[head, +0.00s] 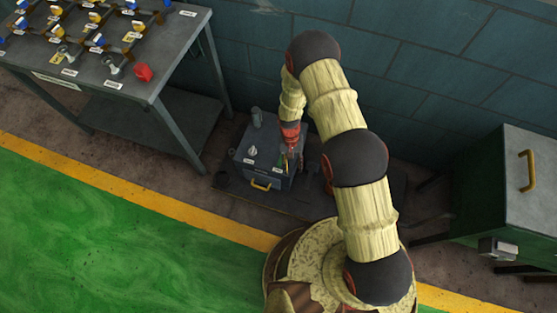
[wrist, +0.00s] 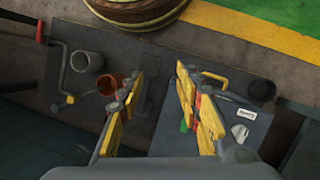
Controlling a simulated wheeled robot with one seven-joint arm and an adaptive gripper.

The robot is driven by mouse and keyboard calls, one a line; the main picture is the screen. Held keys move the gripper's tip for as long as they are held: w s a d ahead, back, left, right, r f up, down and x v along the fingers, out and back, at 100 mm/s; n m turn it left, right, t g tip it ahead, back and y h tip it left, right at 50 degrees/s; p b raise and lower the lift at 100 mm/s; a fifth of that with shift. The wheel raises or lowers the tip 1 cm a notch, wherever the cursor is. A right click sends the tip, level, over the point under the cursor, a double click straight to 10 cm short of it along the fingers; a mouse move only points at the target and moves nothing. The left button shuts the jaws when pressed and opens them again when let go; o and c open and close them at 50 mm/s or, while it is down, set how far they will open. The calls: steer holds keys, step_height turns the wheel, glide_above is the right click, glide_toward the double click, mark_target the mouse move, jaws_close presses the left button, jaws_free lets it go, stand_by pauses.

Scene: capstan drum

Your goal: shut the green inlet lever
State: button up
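A grey box (head: 262,178) with a yellow front handle stands low by the wall, under my arm. My gripper (head: 288,160) is over the right side of its top. In the wrist view my gripper (wrist: 156,83) is open, with its yellow-faced fingers apart and nothing seen held between them. A small green piece (wrist: 184,126) shows beside the right finger and is mostly hidden by it. It may be the green inlet lever, but its shape and position cannot be told.
On the box are a pale knob (wrist: 239,133) and a white label (wrist: 246,113). A grey cylinder (wrist: 87,62), an orange cup (wrist: 108,84) and a crank (wrist: 62,75) lie left of the gripper. A valve bench (head: 110,62) stands left, a green cabinet (head: 480,190) right.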

step_height(320, 180, down, 7)
steer(key=a, duration=0.1)
steer(key=m+t+y, duration=0.1)
steer(key=m+t, duration=0.2)
glide_above(280, 161)
step_height(280, 161, down, 2)
steer(key=shift+s+d+f, duration=0.15)
steer(key=shift+f, duration=0.05)
steer(key=shift+f+t, duration=0.1)
steer(key=shift+t, duration=0.2)
steer(key=shift+m, duration=0.3)
step_height(280, 161, down, 8)
steer(key=shift+r+b, duration=0.2)
steer(key=shift+b, duration=1.05)
steer(key=shift+c, duration=1)
jaws_close()
